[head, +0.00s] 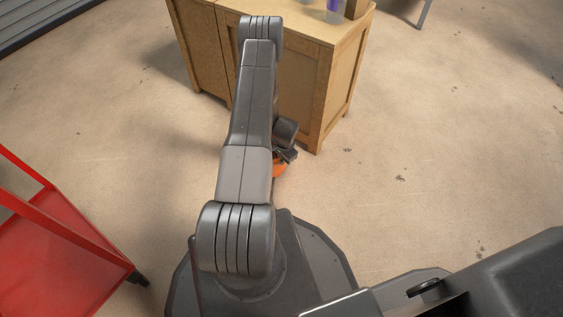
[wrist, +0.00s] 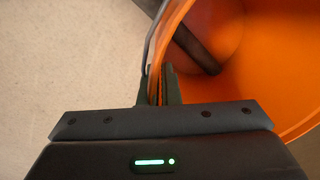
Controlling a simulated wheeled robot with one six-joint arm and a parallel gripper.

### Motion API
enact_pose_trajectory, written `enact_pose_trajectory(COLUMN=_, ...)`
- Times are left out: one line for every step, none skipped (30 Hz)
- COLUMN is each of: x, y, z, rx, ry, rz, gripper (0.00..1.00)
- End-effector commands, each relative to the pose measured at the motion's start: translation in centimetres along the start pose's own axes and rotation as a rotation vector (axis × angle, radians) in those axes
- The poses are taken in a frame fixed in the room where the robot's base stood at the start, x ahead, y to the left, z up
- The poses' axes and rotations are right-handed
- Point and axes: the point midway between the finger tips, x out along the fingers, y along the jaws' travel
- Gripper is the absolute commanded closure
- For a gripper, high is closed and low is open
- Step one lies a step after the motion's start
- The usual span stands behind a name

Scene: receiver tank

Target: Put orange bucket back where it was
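The orange bucket (wrist: 285,100) fills the right of the wrist view, seen from above into its open top. A grey wire handle (wrist: 158,32) runs along its left rim. My gripper (wrist: 158,86) has one finger outside and one inside the bucket's rim, closed on the wall. In the head view only a small piece of the bucket (head: 279,170) shows beside my arm; the rest is hidden behind it. My gripper (head: 288,156) is mostly hidden there too. I cannot tell whether the bucket touches the floor.
A wooden cabinet (head: 292,98) stands ahead, with a bottle (head: 334,8) on top. A red cart (head: 60,255) is at the lower left. A dark bar-like shape (wrist: 195,48) shows inside the bucket. The concrete floor (head: 440,150) at right is clear.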

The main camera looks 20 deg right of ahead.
Motion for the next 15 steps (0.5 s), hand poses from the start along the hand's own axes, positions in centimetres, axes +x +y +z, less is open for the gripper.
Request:
enact_pose_trajectory(x=0.83, y=0.12, z=0.01, rx=0.0, ry=0.0, rz=0.0, gripper=1.0)
enact_pose_trajectory(x=0.92, y=0.12, z=0.0, rx=0.0, ry=0.0, rz=0.0, gripper=1.0)
enact_pose_trajectory(x=0.89, y=0.1, z=-0.01, rx=0.0, ry=0.0, rz=0.0, gripper=1.0)
enact_pose_trajectory(x=0.82, y=0.09, z=-0.03, rx=-0.001, ry=0.001, rz=-0.001, gripper=1.0)
enact_pose_trajectory(x=0.76, y=0.08, z=-0.02, rx=-0.001, ry=0.001, rz=-0.001, gripper=1.0)
enact_pose_trajectory(x=0.75, y=0.08, z=-0.02, rx=-0.001, ry=0.0, rz=0.0, gripper=1.0)
enact_pose_trajectory(x=0.75, y=0.08, z=-0.01, rx=-0.001, ry=0.0, rz=0.0, gripper=1.0)
enact_pose_trajectory(x=0.75, y=0.09, z=-0.01, rx=-0.001, ry=0.0, rz=0.0, gripper=1.0)
enact_pose_trajectory(x=0.81, y=0.09, z=-0.01, rx=-0.001, ry=0.0, rz=0.0, gripper=1.0)
enact_pose_trajectory(x=0.91, y=0.11, z=0.0, rx=-0.001, ry=0.0, rz=0.0, gripper=1.0)
enact_pose_trajectory(x=1.03, y=0.13, z=0.0, rx=-0.001, ry=0.0, rz=0.0, gripper=1.0)
enact_pose_trajectory(x=1.18, y=0.14, z=0.0, rx=-0.001, ry=0.0, rz=0.0, gripper=1.0)
enact_pose_trajectory(x=1.27, y=0.15, z=0.0, rx=-0.001, ry=0.0, rz=0.0, gripper=1.0)
enact_pose_trajectory(x=1.11, y=0.15, z=0.02, rx=-0.001, ry=0.0, rz=0.0, gripper=0.91)
enact_pose_trajectory(x=1.08, y=0.14, z=0.02, rx=-0.001, ry=0.0, rz=0.0, gripper=0.83)
